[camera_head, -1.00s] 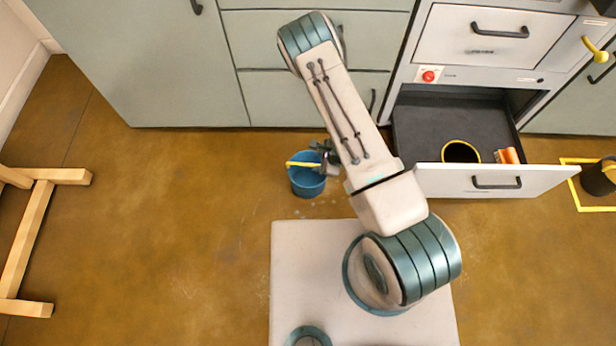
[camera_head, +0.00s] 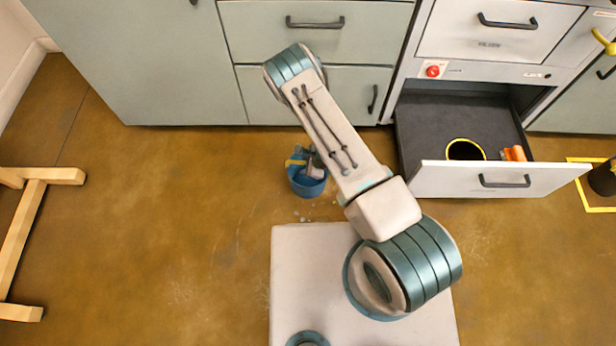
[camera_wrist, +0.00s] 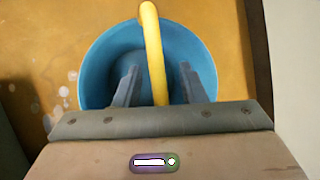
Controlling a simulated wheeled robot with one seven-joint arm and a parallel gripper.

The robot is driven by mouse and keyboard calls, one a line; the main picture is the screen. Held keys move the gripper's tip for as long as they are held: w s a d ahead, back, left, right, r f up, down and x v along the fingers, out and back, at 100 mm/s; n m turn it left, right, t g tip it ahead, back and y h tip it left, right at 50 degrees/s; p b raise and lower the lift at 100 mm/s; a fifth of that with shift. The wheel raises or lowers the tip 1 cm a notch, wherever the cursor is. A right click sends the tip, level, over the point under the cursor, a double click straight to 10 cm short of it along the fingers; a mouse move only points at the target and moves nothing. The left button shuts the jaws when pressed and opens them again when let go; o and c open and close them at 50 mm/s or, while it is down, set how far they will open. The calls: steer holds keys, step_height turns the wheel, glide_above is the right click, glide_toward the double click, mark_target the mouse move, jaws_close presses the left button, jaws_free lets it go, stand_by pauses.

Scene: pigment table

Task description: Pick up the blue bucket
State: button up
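The blue bucket (camera_head: 308,188) stands on the brown floor in front of the cabinets, left of my arm in the head view. The wrist view looks down into the bucket (camera_wrist: 97,66), which appears empty where visible. Its yellow handle (camera_wrist: 154,50) rises across the bucket's middle. My gripper (camera_wrist: 158,67) is open over the bucket, with one finger on each side of the handle and a gap on both sides. In the head view my gripper (camera_head: 308,160) partly hides the bucket and handle.
An open drawer (camera_head: 500,178) juts out at right, holding a black round thing with a yellow rim (camera_head: 465,150) and an orange item (camera_head: 514,154). Grey cabinets (camera_head: 190,90) stand behind the bucket. A wooden frame (camera_head: 25,235) is at left. The floor between is clear.

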jaws_close()
stand_by(1.4)
